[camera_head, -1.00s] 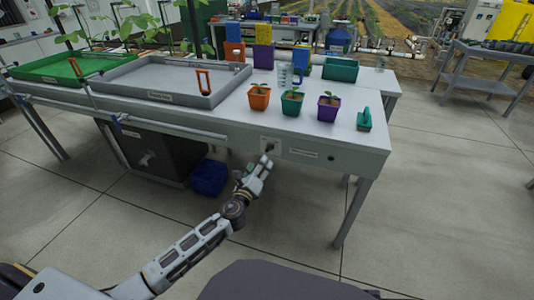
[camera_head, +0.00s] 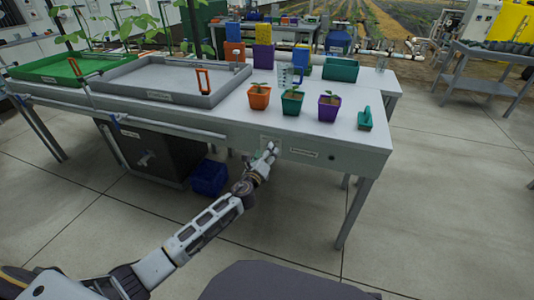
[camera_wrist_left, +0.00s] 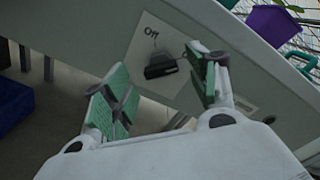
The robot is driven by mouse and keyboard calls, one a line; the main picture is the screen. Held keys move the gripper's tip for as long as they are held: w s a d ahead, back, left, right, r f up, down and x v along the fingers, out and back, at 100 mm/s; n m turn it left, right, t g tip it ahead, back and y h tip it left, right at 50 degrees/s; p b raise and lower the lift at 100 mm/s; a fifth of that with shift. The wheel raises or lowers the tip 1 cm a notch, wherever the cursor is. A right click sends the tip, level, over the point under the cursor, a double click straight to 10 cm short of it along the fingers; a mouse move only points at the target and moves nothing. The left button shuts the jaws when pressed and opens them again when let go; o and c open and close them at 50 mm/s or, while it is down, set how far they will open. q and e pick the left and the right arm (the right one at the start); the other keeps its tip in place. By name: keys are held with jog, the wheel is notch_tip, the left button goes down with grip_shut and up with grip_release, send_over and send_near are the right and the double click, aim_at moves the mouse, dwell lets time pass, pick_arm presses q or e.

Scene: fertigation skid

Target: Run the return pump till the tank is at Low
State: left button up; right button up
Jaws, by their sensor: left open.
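A pale switch plate (camera_head: 266,140) is on the front edge of the grey bench, mostly behind my left gripper (camera_head: 269,151). In the left wrist view the plate (camera_wrist_left: 147,42) reads "Off" and carries a black switch lever (camera_wrist_left: 160,66). My left gripper (camera_wrist_left: 158,85) is open there, green pads apart, with the lever seen between the fingertips, nearer the right finger. I cannot tell whether they touch. A dark tank (camera_head: 178,160) stands under the bench; its level cannot be read. My right gripper is out of view.
A blue bin (camera_head: 209,177) sits on the floor beside the tank. A grey tray (camera_head: 165,80) is further left.

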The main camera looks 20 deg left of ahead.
pick_arm(q)
jog(key=shift+w, duration=0.65)
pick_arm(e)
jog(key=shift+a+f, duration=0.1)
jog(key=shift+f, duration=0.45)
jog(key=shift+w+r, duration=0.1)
pick_arm(q)
jog(key=shift+c, duration=0.9)
jog(key=c, duration=0.8)
jog(key=shift+c, duration=0.2)
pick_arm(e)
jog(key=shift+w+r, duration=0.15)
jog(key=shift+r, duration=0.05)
